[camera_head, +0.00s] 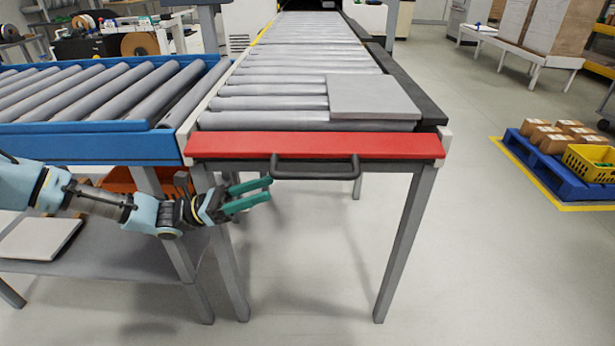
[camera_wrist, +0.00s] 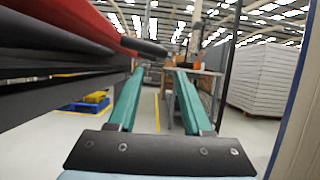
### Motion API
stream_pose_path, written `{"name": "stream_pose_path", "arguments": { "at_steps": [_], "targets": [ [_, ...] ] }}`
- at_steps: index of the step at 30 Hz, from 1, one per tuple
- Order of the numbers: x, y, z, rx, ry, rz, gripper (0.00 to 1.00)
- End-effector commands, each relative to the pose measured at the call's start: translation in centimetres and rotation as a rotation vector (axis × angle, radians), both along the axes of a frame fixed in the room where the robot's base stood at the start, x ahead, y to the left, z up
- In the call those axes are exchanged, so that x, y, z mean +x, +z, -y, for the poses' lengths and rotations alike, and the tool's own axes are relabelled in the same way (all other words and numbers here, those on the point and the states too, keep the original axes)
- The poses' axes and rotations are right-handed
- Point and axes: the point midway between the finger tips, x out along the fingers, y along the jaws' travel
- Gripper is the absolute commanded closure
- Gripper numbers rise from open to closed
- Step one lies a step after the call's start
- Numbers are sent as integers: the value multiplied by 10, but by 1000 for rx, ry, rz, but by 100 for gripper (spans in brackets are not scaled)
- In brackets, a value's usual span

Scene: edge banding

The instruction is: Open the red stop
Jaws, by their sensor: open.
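The red stop (camera_head: 225,145) is a flat red bar across the near end of the roller conveyor. A dark handle (camera_head: 315,175) hangs from its front edge. My gripper (camera_head: 270,190), with green fingers, is open and empty. In the head view it is just left of the handle and slightly lower. In the wrist view the open fingers (camera_wrist: 158,85) point forward with nothing between them. The red stop (camera_wrist: 70,20) shows there at the upper left, with the dark handle (camera_wrist: 150,47) near the fingertips. I cannot tell whether a fingertip touches the handle.
A grey panel (camera_head: 372,97) lies on the rollers behind the stop. A blue-framed roller conveyor (camera_head: 90,145) adjoins on the left, with a grey shelf (camera_head: 120,255) below it. A conveyor leg (camera_head: 405,245) stands at the right. The floor in front is clear. A blue pallet (camera_head: 565,165) holds boxes farther right.

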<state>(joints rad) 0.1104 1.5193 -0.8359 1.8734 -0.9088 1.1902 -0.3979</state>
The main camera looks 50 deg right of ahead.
Motion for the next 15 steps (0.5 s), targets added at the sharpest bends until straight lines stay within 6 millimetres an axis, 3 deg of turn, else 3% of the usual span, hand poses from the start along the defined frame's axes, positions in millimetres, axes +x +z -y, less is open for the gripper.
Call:
{"name": "stream_pose_path", "arguments": {
  "at_steps": [15],
  "targets": [
    [-63,34,45,1,-4,1,50]
  ]
}}
